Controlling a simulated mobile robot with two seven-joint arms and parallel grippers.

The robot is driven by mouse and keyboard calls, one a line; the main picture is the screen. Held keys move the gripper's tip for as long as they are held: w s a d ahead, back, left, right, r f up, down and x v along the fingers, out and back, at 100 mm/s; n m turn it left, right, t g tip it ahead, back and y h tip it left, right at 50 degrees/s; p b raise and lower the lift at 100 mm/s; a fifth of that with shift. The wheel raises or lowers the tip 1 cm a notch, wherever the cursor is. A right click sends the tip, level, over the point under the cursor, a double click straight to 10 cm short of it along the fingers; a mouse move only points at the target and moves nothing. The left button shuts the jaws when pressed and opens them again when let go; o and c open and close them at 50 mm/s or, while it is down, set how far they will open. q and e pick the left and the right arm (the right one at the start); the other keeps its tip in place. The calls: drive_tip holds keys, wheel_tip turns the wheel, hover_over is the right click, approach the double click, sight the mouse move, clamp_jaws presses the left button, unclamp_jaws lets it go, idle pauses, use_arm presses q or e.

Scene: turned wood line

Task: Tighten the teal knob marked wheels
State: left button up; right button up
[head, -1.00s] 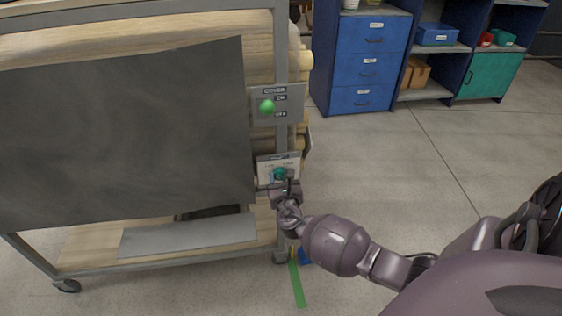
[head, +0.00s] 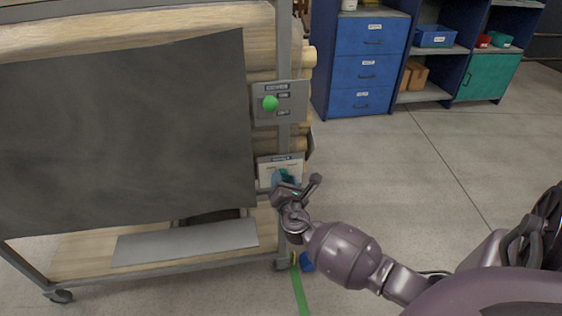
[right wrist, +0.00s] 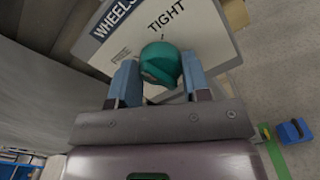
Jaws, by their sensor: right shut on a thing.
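The teal knob (right wrist: 160,66) sits on a white panel (right wrist: 200,30) marked WHEELS and TIGHT in the right wrist view. In the head view the knob (head: 285,175) shows low on the cart's right post, partly hidden by my gripper. My right gripper (right wrist: 160,80) is shut on the knob, with one blue finger on each side of it. A small mark on the panel beside the word TIGHT is near the knob's top edge. My left gripper is not in view.
A grey panel with a green knob (head: 270,103) is above on the same post. The cart (head: 150,262) carries wood and a dark sheet (head: 120,130) at left. Blue drawers (head: 361,68) stand behind. The floor to the right is open.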

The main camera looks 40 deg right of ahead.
use_arm(q)
drive_tip(key=b, duration=0.2)
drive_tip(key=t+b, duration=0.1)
drive_tip(key=b, duration=0.1)
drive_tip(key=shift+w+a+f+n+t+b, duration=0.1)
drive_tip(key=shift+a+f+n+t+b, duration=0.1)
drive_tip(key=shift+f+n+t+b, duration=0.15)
use_arm(e)
drive_tip(key=m, duration=1)
drive_tip(key=shift+f+m, duration=0.15)
drive_tip(key=shift+m, duration=0.15)
drive_tip(key=o, duration=0.9)
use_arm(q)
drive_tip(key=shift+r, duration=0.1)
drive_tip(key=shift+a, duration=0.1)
use_arm(e)
drive_tip(key=shift+s, duration=0.1)
